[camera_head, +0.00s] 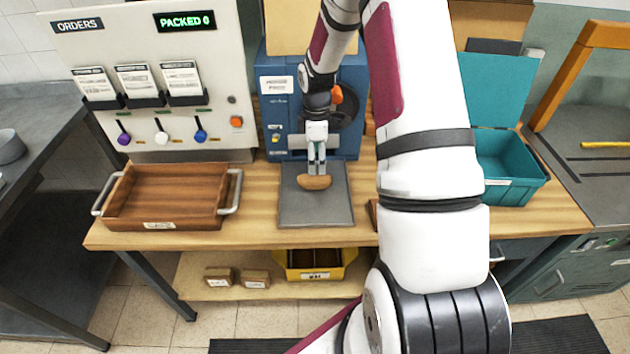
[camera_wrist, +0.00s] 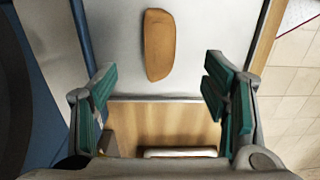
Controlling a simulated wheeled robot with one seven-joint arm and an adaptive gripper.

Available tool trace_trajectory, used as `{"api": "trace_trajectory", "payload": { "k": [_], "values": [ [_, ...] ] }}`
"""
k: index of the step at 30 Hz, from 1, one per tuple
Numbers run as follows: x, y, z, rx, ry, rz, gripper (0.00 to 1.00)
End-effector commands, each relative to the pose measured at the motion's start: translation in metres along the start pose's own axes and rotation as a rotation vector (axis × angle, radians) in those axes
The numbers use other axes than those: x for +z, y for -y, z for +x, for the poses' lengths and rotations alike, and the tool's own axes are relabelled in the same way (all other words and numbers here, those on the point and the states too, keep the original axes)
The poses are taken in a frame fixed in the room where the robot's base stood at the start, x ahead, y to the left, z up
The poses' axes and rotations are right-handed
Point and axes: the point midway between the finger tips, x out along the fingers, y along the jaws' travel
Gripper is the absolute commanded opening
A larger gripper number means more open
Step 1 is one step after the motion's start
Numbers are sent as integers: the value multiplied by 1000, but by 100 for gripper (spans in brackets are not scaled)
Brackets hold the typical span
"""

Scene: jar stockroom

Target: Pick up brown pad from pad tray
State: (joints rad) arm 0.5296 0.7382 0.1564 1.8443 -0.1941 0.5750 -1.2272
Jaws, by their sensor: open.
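A tan-brown, rounded, elongated piece (camera_head: 314,182), which looks like the brown pad, lies on a flat grey plate (camera_head: 316,212) in front of a blue machine. I cannot read a label naming that plate as the pad tray. The brown piece also shows in the wrist view (camera_wrist: 158,45), lying lengthwise, its whole outline clear. My gripper (camera_head: 317,172) points down just above the piece in the head view. In the wrist view my gripper (camera_wrist: 160,80) has its green-padded fingers spread wide, with nothing between them. The piece lies beyond the fingertips, roughly centred between them.
A wooden tray (camera_head: 165,197) with metal handles stands to the left, a teal open box (camera_head: 512,165) to the right. The blue machine (camera_head: 277,100) stands close behind the plate. A yellow bin (camera_head: 314,264) and small boxes sit on the lower shelf.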

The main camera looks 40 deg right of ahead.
Motion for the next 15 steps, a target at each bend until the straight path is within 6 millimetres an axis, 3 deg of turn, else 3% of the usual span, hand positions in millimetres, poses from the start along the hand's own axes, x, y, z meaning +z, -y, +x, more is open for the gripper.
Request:
{"api": "trace_trajectory", "payload": {
  "k": [3,15],
  "values": [
    [-1,1,18,-2,0,0,68],
    [-3,2,52,-3,1,-1,68]
  ]
}}
